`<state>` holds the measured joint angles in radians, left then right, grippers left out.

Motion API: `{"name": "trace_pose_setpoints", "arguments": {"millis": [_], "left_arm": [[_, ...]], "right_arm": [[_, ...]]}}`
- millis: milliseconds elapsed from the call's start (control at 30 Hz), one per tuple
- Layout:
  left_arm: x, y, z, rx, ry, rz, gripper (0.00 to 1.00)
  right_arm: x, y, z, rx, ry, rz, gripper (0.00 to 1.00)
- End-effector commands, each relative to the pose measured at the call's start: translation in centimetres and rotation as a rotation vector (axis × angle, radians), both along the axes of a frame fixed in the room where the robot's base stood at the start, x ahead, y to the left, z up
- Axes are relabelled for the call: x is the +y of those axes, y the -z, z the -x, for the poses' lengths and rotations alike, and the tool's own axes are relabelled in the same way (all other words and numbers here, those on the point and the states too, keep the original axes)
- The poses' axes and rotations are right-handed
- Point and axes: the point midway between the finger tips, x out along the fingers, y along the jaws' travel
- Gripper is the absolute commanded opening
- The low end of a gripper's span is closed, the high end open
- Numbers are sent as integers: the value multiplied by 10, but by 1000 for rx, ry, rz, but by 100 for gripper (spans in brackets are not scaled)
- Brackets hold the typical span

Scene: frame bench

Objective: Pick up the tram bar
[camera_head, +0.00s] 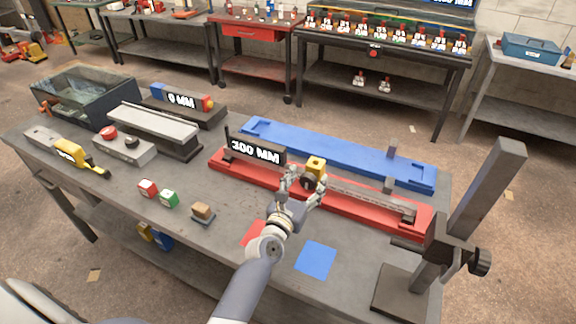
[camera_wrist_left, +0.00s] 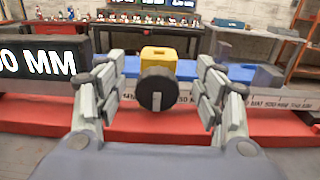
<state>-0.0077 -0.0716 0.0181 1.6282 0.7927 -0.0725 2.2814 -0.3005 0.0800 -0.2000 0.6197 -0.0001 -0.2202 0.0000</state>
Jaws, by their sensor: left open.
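The tram bar (camera_head: 362,201) is a long silver bar with a printed scale, lying in a red cradle (camera_head: 330,212) on the bench. A black display reading 300 MM (camera_head: 257,151) stands at its left end, and a yellow slider block (camera_head: 316,168) with a black knob sits near its middle. My left gripper (camera_head: 306,187) is open at the near side of the slider. In the left wrist view the slider (camera_wrist_left: 158,53) and its knob (camera_wrist_left: 156,89) show between the spread fingers, with the scale (camera_wrist_left: 262,101) behind. I cannot tell whether the fingers touch anything. My right gripper is not in view.
A blue cradle (camera_head: 335,150) lies just behind the red one. A dark upright post on a stand (camera_head: 487,190) rises at the right. A 0 MM display (camera_head: 181,101), small blocks and a blue square (camera_head: 316,260) are also on the bench.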

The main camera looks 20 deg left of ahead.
Motion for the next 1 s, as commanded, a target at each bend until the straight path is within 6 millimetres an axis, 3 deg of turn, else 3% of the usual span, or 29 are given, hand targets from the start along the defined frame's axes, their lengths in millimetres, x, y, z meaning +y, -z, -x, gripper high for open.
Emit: {"name": "trace_pose_setpoints", "arguments": {"millis": [267, 600, 900, 1000], "left_arm": [[0, 2, -20, 0, 0, -1, 63], [0, 4, -61, 1, 0, -3, 63], [0, 3, -64, 2, 0, -2, 63], [0, 3, -64, 2, 0, -2, 43]], "right_arm": [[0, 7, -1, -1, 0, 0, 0], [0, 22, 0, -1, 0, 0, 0], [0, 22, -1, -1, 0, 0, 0], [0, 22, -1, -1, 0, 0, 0]]}}
